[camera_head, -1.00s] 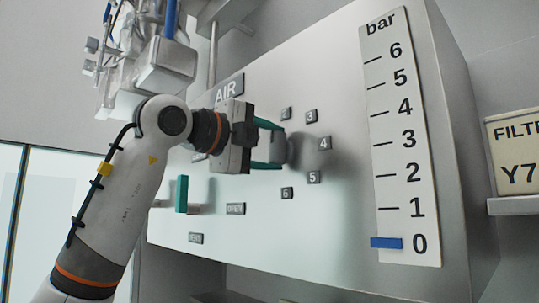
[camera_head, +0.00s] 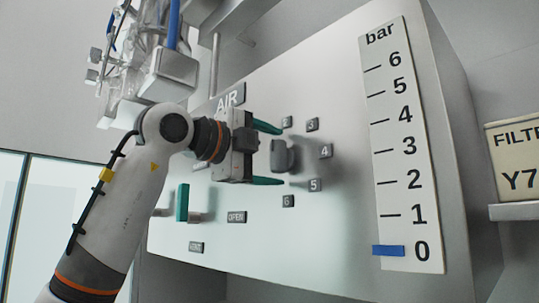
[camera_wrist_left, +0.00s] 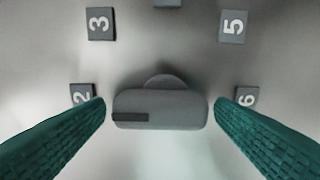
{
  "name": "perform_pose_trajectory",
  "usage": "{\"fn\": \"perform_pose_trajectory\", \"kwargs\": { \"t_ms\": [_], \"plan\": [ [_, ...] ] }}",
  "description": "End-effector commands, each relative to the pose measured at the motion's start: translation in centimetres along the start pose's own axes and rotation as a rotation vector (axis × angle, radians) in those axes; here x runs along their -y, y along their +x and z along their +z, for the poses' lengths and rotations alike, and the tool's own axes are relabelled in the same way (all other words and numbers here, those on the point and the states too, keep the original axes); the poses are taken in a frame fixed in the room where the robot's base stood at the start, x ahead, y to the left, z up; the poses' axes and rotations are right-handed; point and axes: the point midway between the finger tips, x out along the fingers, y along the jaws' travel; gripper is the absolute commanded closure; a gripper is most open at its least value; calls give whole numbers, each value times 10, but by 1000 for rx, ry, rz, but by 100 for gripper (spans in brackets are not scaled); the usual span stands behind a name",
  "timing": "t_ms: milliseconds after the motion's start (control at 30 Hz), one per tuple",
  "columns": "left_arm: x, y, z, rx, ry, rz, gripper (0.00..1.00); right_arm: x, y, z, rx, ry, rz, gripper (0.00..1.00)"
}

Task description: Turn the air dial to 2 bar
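The grey air dial (camera_head: 284,155) is on the white panel under the AIR plate, ringed by number plates. In the left wrist view the dial knob (camera_wrist_left: 160,108) lies crosswise, with a dark mark at its left end, on the side of the "2" plate (camera_wrist_left: 82,95). My left gripper (camera_head: 270,154) is open in front of the dial. Its green fingers (camera_wrist_left: 160,112) stand on either side of the knob with gaps, not touching it. The bar scale (camera_head: 405,150) has its blue marker (camera_head: 388,250) at 0. My right gripper is not in view.
A green lever (camera_head: 182,203) stands on the panel at lower left, near the OPEN plate (camera_head: 236,217). Metal pipework (camera_head: 165,70) with a blue tube is above my left arm. A FILTER box (camera_head: 515,155) sits on a shelf at right.

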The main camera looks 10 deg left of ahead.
Motion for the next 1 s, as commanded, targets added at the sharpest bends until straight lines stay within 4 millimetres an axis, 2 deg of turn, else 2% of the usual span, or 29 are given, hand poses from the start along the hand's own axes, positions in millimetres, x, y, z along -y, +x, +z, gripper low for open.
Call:
{"fn": "perform_pose_trajectory", "kwargs": {
  "t_ms": [200, 333, 733, 900, 1000],
  "plan": [
    [1, -1, 0, 0, 1, -1, 22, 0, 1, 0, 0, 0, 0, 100],
    [2, -11, 0, -1, 2, 2, 22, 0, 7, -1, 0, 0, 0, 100],
    [3, -91, -1, -2, 2, 3, 22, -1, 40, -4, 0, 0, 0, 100],
    [2, -113, -1, -1, 1, 1, 22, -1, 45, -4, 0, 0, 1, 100],
    [1, -119, -1, -1, 0, 0, 22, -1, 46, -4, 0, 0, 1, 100]
  ]
}}
